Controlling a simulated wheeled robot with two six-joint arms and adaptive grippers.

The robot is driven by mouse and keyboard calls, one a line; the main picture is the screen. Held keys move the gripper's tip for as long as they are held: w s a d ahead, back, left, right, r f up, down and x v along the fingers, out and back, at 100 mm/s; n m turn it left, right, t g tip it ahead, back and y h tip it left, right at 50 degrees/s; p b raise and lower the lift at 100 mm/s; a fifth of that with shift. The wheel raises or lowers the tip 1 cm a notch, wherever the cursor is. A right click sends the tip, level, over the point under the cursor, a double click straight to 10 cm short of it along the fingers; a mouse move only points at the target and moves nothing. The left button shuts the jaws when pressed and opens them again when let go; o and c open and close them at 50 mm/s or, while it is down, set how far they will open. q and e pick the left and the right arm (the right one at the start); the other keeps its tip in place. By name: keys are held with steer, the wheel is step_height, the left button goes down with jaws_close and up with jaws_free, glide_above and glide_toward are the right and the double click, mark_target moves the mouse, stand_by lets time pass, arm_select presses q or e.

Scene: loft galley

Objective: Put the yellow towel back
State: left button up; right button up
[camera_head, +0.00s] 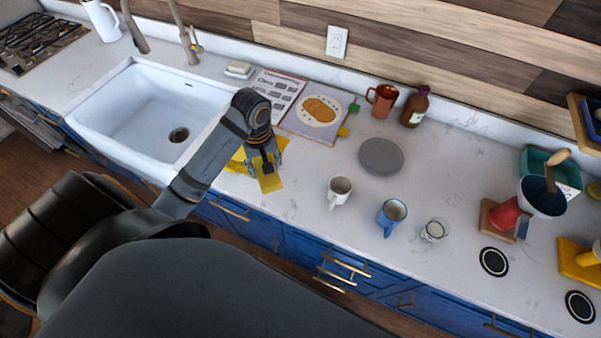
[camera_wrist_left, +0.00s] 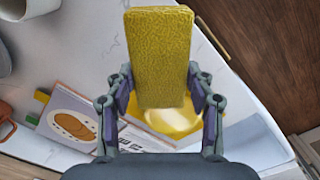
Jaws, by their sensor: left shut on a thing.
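The yellow towel (camera_head: 270,182) is a textured, folded slab. My left gripper (camera_head: 263,164) is shut on it, over the counter's front edge just right of the sink. In the left wrist view the towel (camera_wrist_left: 160,55) stands out between the two fingers of the gripper (camera_wrist_left: 162,92), gripped by its sides. A second yellow thing (camera_head: 237,161) shows behind the gripper on the counter. It also shows behind the towel in the wrist view (camera_wrist_left: 175,122), smooth and partly hidden; I cannot tell what it is. My right gripper is out of view.
The white sink (camera_head: 125,100) lies left of the gripper. An open book (camera_head: 318,112) lies behind it. A white mug (camera_head: 339,190), a blue mug (camera_head: 391,214), a glass (camera_head: 433,231) and a grey plate (camera_head: 381,156) stand to the right. Bare counter separates gripper and white mug.

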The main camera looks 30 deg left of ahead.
arm_select(q)
steer(key=w+d+f+b, duration=0.1)
steer(key=w+f, duration=0.1)
steer(key=w+d+f+b, duration=0.3)
steer(key=w+d+f, duration=0.1)
steer(key=w, duration=0.1)
steer(key=shift+f, duration=0.1)
steer(key=shift+w+d+f, duration=0.1)
steer(key=shift+w+f, duration=0.2)
steer(key=shift+w, duration=0.2)
steer(key=shift+w+d+f, duration=0.1)
steer(key=shift+w+f, duration=0.15)
steer(key=shift+w, duration=0.25)
steer(key=shift+w+d+f, duration=0.1)
steer(key=shift+w+f, duration=0.05)
steer(key=shift+f, duration=0.1)
steer(key=shift+w+d+f, duration=0.1)
steer(key=shift+d+f, duration=0.1)
steer(key=shift+f, duration=0.1)
step_height(320, 180, down, 3)
steer(key=shift+r+p, duration=0.2)
steer(key=shift+p, duration=0.1)
steer(key=shift+w+a+f, duration=0.1)
steer(key=shift+f, duration=0.2)
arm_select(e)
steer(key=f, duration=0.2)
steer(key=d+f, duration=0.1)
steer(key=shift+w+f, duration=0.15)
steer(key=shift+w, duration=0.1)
